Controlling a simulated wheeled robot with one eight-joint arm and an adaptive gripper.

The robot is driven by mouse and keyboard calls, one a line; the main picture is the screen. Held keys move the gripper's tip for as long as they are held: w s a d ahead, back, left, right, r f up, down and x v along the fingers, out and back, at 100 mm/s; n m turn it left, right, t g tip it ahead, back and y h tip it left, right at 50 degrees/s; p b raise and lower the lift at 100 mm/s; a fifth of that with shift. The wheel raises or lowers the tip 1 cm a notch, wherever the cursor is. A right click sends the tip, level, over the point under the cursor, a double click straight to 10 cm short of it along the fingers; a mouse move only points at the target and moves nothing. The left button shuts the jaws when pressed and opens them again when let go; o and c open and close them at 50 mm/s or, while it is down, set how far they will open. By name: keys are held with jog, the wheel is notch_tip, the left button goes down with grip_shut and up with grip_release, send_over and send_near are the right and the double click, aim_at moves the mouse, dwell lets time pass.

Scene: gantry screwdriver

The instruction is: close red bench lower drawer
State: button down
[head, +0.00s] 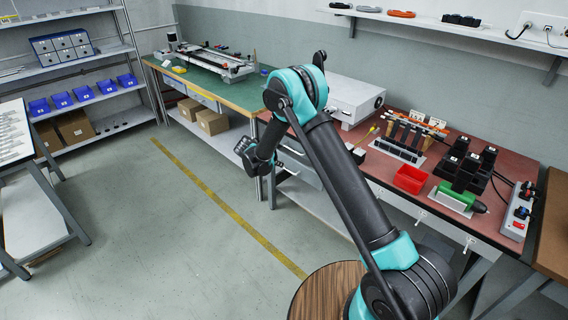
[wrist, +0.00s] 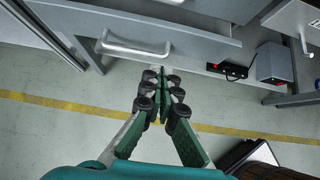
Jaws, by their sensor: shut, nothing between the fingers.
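The red bench (head: 385,165) stands at the right in the head view, with a red top and grey drawers below. A grey drawer (head: 303,168) under its left end seems pulled out, partly hidden by my arm. In the wrist view a grey drawer front (wrist: 205,42) with a pale bar handle (wrist: 135,47) lies just beyond the fingertips; I take it for the lower drawer. My gripper (head: 243,148) is in front of the bench's left end, over the aisle. In the wrist view its fingers (wrist: 163,88) are together and empty, apart from the handle.
Another drawer with a handle (wrist: 304,28) shows at upper right in the wrist view. The green-topped bench (head: 240,92) adjoins on the left, with cardboard boxes (head: 212,121) below. The floor with the yellow line (head: 215,195) is clear.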

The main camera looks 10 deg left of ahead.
aim_at(298, 166)
jog(key=shift+w+d+f, duration=0.95)
jog(key=shift+w, duration=0.3)
jog(key=shift+w+d+f, duration=0.9)
jog(key=shift+w+d, duration=0.1)
jog(key=shift+w, duration=0.3)
jog(key=shift+w+d+f, duration=0.95)
jog(key=shift+w, duration=0.3)
jog(key=shift+d, duration=0.1)
